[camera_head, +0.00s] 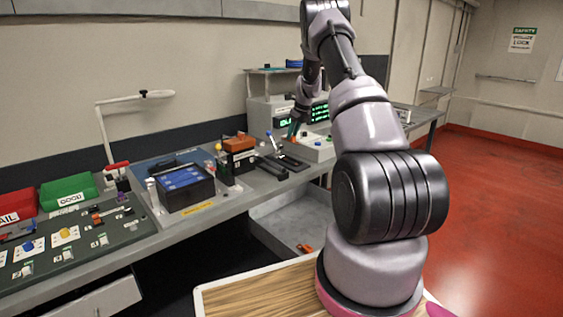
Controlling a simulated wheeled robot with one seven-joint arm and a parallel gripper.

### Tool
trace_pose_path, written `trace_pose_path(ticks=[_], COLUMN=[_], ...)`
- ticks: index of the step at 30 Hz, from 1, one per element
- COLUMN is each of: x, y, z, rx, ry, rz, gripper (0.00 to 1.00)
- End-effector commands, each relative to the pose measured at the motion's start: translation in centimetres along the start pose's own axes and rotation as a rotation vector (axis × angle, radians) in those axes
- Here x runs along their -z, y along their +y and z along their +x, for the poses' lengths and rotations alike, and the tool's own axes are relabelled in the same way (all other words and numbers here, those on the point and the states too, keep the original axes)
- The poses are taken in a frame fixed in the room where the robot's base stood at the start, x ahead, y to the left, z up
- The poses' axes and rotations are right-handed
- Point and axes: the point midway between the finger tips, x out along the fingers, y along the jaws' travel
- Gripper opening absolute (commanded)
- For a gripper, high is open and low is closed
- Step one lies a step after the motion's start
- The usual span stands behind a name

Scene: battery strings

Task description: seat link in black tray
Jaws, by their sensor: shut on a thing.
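My gripper (294,128) hangs down at the far end of the bench, in front of the grey instrument with green displays. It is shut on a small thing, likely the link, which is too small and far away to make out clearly. Low black trays (283,163) lie on the bench just below and to the left of my gripper. I cannot tell whether the held thing touches anything. My arm hides part of the bench to the right.
A black case with blue cells (183,186) and an orange-topped block (238,145) stand left of the trays. The grey instrument (318,108) stands close behind my gripper. Green (70,192) and red bins (17,205) and a dark panel (75,240) fill the left end.

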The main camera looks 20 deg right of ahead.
Motion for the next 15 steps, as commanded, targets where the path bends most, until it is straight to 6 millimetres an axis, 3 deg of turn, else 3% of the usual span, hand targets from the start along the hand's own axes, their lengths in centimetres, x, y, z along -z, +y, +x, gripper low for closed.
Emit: trace_pose_path(ticks=[6,15], x=[1.7,2.7], y=[-0.1,0.0], z=[3.8,6.4], rx=[0.000,0.000], ry=[0.003,0.002], rz=[0.011,0.008], gripper=[0.00,0.00])
